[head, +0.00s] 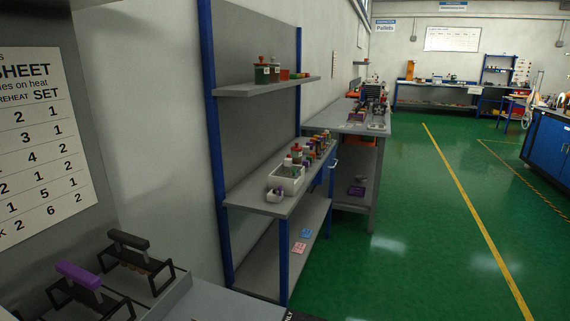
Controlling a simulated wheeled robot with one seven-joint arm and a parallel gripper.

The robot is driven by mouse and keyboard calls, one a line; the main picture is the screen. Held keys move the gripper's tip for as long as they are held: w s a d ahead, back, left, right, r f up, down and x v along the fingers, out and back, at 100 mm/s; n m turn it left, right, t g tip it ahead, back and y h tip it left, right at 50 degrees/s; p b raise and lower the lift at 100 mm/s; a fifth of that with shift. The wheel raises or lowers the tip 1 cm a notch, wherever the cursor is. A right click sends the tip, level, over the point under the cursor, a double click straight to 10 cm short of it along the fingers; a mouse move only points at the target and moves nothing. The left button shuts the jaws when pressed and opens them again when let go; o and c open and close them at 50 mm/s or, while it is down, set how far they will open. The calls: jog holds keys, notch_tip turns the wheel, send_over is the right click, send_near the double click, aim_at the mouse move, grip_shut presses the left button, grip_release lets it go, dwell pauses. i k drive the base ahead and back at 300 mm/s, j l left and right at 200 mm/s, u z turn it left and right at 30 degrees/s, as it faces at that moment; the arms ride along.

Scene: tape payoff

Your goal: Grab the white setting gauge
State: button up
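I cannot pick out a white setting gauge in the head view. Small items on the shelves and far benches are too small to tell apart. My gripper is not in view.
A grey bench (225,304) at lower left bears a purple-handled device (78,274) and a black-handled one (128,240). A blue-posted shelf rack (262,208) holds a white bin (284,183) and small bottles. A blue cabinet (546,155) stands at right. Green floor (420,230) is clear.

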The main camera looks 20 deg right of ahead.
aim_at(287, 162)
jog(key=i+l, duration=0.15)
jog(key=l, duration=0.2)
jog(key=i+l, duration=0.1)
jog(key=l, duration=0.25)
jog(key=i+l, duration=0.15)
jog(key=l, duration=0.2)
jog(key=i+l, duration=0.15)
jog(key=l, duration=0.15)
jog(key=i+l+z, duration=0.1)
jog(key=i+z, duration=0.3)
jog(key=i, duration=0.55)
jog(key=i+j+z, duration=0.2)
jog(key=i+z, duration=0.15)
jog(key=i, duration=0.55)
